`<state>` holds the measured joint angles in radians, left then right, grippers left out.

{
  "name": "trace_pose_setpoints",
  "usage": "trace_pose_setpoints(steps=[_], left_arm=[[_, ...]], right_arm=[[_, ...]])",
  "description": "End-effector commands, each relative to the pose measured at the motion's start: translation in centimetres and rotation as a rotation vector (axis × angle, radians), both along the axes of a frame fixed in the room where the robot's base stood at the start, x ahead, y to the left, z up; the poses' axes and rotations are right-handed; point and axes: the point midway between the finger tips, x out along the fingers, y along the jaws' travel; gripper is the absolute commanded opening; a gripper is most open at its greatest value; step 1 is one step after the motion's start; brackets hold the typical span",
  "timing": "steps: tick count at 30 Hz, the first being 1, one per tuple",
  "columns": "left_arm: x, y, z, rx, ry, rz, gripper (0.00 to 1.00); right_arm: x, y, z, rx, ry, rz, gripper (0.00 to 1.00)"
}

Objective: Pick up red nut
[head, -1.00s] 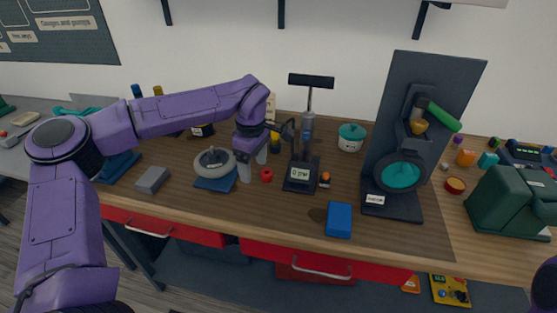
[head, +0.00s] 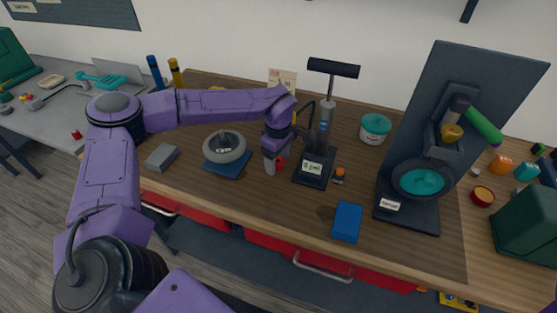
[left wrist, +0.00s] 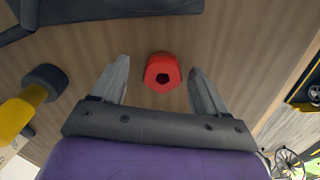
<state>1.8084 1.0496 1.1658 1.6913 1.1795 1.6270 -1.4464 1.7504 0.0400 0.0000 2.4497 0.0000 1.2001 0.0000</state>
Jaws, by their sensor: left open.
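The red nut (head: 280,162) lies on the wooden bench, left of the pump's gauge base and partly hidden by my left gripper in the head view. In the left wrist view the red nut (left wrist: 162,72) shows its dark hole, and it sits between the two grey fingertips with a gap on each side. My left gripper (head: 272,168) is open and empty, pointing down at the nut. It also spans the lower part of the left wrist view (left wrist: 160,66). I cannot see my right gripper.
A pump with a gauge (head: 314,168) stands close to the right of the nut. A wheel on a blue base (head: 224,150) and a grey block (head: 161,157) lie to the left. A blue block (head: 347,221) lies at the front right. A yellow and dark tool (left wrist: 30,105) shows at the wrist view's left.

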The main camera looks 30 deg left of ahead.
Motion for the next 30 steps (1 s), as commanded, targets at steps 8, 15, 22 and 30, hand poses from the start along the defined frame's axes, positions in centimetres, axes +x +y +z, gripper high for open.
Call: trace_pose_setpoints(steps=[8,15,22,30], left_arm=[[0.0,0.1,-0.7,0.001,-0.001,0.003,0.74],[0.0,0.1,-0.7,0.001,-0.001,0.003,0.15],[0.0,0.1,-0.6,0.001,-0.001,0.002,0.14],[-0.1,0.0,2.8,0.000,-0.007,0.001,0.14]], right_arm=[[0.0,0.0,0.1,0.001,0.001,0.000,0.43],[0.0,0.0,0.1,0.001,0.001,0.000,0.43],[0.0,0.0,0.1,0.001,0.001,0.000,0.43],[0.0,0.0,-0.6,0.001,0.001,0.000,0.43]])
